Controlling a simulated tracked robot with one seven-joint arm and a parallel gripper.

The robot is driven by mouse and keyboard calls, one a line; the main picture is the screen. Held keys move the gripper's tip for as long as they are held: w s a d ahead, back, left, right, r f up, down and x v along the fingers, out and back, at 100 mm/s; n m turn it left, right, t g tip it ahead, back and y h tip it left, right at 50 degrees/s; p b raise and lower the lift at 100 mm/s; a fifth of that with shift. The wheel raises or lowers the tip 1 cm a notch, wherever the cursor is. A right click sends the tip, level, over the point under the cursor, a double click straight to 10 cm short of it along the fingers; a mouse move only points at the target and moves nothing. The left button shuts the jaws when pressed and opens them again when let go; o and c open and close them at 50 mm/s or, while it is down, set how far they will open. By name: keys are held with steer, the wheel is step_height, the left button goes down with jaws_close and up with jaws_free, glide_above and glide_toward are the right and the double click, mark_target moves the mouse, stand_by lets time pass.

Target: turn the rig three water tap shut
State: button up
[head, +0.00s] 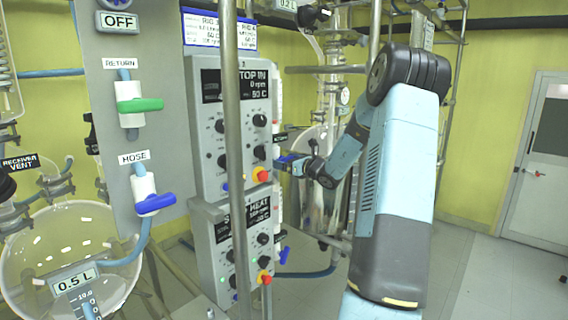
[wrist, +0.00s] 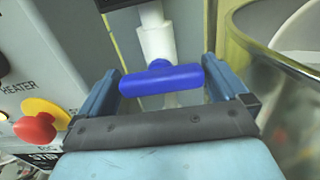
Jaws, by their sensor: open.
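In the wrist view a tap with a blue bar handle (wrist: 162,79) and a white body (wrist: 158,42) sits between the fingers of my gripper (wrist: 162,72). The handle lies crosswise to the white body. My gripper is open, with one finger on each side of the handle; I cannot tell whether either touches it. In the head view my gripper (head: 293,163) is beside the right side of the upper control box (head: 208,150). There the tap is small and hard to tell from the fingers. No label naming the tap is readable.
In the wrist view a red knob (wrist: 35,130) on a yellow base is left of my gripper, and a metal-rimmed vessel (wrist: 275,62) is close on the right. In the head view a grey panel carries a green-handled RETURN tap (head: 140,104) and a blue-handled HOSE tap (head: 155,204).

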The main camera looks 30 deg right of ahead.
steer(key=v, duration=1.3)
steer(key=shift+s, duration=0.35)
steer(key=shift+d, duration=0.1)
